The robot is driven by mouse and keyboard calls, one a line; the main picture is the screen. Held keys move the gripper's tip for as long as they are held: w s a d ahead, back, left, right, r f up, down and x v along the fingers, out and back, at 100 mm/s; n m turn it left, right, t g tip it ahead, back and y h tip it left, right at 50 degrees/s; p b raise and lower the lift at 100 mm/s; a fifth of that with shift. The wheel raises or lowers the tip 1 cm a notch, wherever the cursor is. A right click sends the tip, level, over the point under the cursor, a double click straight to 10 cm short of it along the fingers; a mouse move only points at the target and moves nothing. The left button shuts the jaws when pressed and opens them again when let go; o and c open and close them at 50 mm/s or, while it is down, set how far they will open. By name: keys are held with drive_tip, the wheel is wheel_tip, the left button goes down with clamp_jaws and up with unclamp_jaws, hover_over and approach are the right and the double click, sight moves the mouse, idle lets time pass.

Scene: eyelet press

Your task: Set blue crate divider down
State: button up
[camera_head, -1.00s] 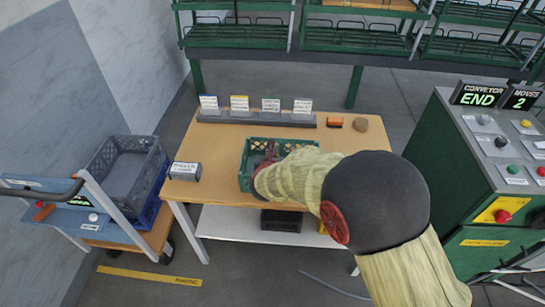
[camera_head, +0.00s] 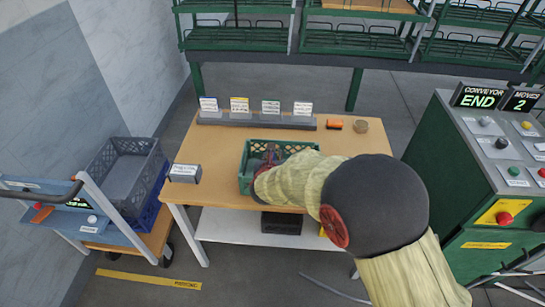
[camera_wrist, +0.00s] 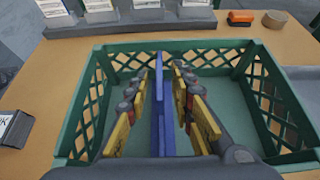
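The blue divider (camera_wrist: 159,105) is a thin upright plate seen nearly edge-on in the wrist view, in the middle of the green crate. The green crate (camera_wrist: 85,100) has lattice walls and stands on the wooden table; it also shows in the head view (camera_head: 284,147). My gripper (camera_wrist: 162,78) reaches down into the crate, with yellow-padded fingers on both sides of the divider. Gaps show between the fingers and the plate, so it looks open around it. The divider's lower edge is hidden, so I cannot tell if it touches the crate floor. In the head view my arm hides much of the crate.
A grey label rack (camera_head: 256,121) lies along the table's back, with an orange block (camera_head: 334,124) and a brown round piece (camera_head: 361,126) beside it. A small sign block (camera_head: 185,173) stands left of the crate. A trolley with a grey crate (camera_head: 128,170) is further left.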

drive_tip(key=shift+r, duration=0.1)
drive_tip(key=shift+s+r+p, duration=0.2)
drive_tip(key=shift+r+p, duration=0.05)
drive_tip(key=shift+p, duration=0.1)
drive_tip(key=p+v, duration=0.3)
drive_tip(key=v, duration=0.8)
drive_tip(key=s+d+r+n+g+y, duration=0.1)
drive_tip(key=s+d+r+n+y, duration=0.2)
drive_tip(key=r+n, duration=0.6)
drive_tip(key=s+d+r+n+g+y, duration=0.1)
drive_tip(key=s+d+r+n+g, duration=0.15)
drive_tip(key=s+r+n, duration=0.6)
drive_tip(key=s+d+n+g+h, duration=0.3)
drive_tip(key=s+d+n, duration=1.3)
drive_tip(key=n, duration=0.3)
drive_tip(key=shift+s+d+f+h, duration=0.35)
drive_tip(key=shift+d+f, duration=0.1)
drive_tip(key=shift+d, duration=0.25)
